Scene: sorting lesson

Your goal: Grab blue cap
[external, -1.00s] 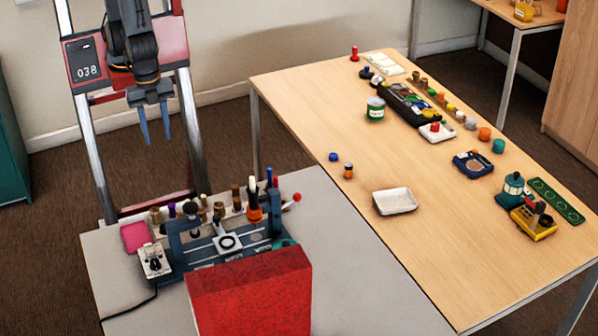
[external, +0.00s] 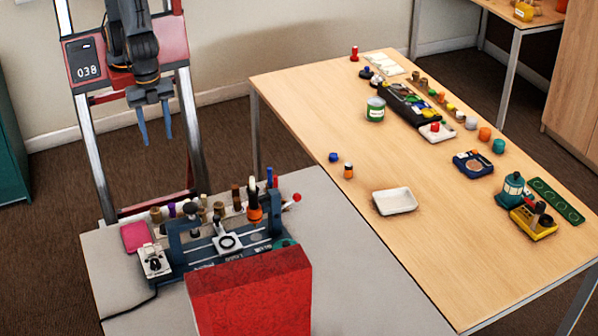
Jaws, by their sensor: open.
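A white tray (external: 395,201) and a green-labelled can (external: 375,109) stand near the cap. The grey bench (external: 365,290) carries a blue fixture and a large red block (external: 250,294). Several small items line the table's far side.

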